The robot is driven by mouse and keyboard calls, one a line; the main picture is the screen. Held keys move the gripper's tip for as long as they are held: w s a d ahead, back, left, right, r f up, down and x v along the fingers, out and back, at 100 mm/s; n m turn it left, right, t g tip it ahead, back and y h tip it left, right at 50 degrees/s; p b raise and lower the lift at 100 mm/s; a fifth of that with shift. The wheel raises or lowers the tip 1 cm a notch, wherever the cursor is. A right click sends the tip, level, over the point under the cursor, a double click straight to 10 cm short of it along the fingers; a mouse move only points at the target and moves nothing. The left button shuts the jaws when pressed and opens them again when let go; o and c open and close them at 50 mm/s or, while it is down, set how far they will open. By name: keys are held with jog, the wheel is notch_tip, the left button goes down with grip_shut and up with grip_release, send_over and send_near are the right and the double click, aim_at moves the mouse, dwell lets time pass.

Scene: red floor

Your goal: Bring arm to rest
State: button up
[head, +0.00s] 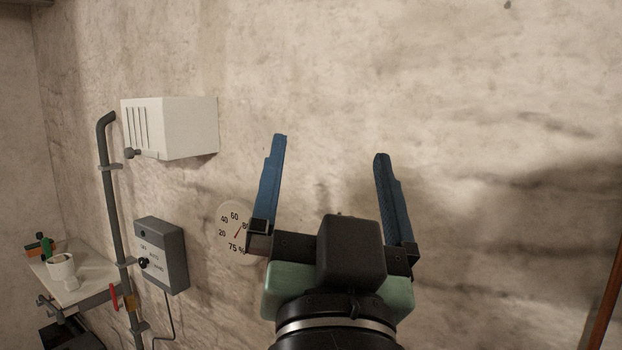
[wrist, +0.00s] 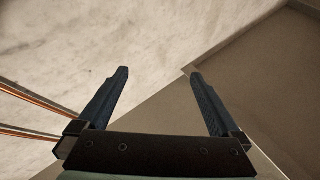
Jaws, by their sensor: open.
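My gripper (head: 328,150) is raised in front of the stained plaster wall in the head view. Its two blue fingers stand apart and point upward in the picture, with nothing between them. In the wrist view my gripper (wrist: 158,78) is also open and empty, with pale wall and a darker grey-brown surface beyond the fingers. The left finger partly covers a round dial gauge (head: 229,225) on the wall.
A white box (head: 188,128) and a grey control box (head: 165,256) are on the wall at left, near a dark pipe (head: 112,200). A small table (head: 92,282) with a white cup (head: 61,268) stands at lower left. Copper-coloured pipes (wrist: 38,112) show in the wrist view.

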jog(key=s+a+r+n+t, duration=0.1)
jog(key=s+r+n+t, duration=0.2)
jog(key=s+r, duration=0.4)
jog(key=shift+a+r+t, duration=0.15)
jog(key=shift+a+t, duration=0.15)
jog(key=shift+a, duration=0.05)
jog(key=shift+y, duration=0.4)
notch_tip(320, 180, down, 6)
jog(key=b, duration=0.5)
jog(key=shift+w+r, duration=0.1)
jog(key=shift+r, duration=0.1)
